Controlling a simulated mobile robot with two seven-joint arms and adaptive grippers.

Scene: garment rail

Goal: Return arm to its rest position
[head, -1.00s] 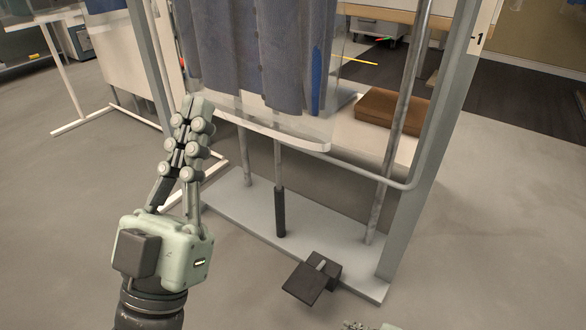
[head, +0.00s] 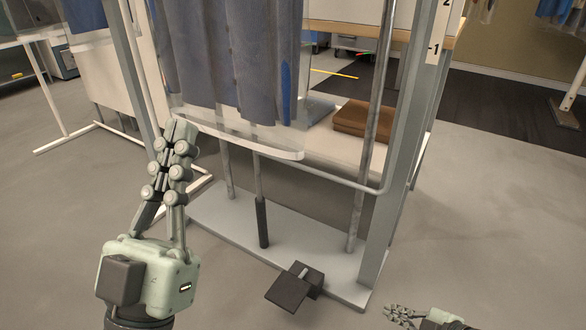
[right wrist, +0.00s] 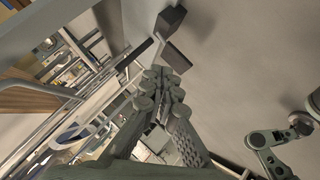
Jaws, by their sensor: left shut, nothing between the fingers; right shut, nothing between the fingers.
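My left gripper (head: 180,131) points up in front of the left part of the garment rail, with its fingers together and nothing between them. My right gripper (head: 390,313) is low at the bottom edge of the head view, to the right of the rail's base. In the right wrist view my right gripper (right wrist: 163,76) has its fingers closed and empty, above bare floor.
The garment rail's post (head: 394,160) and its flat base plate (head: 225,215) stand ahead. Grey-blue garments (head: 235,60) hang from it. A black pedal (head: 293,288) sits at the base's front. Brown folded items (head: 362,121) lie behind. Floor on the right is clear.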

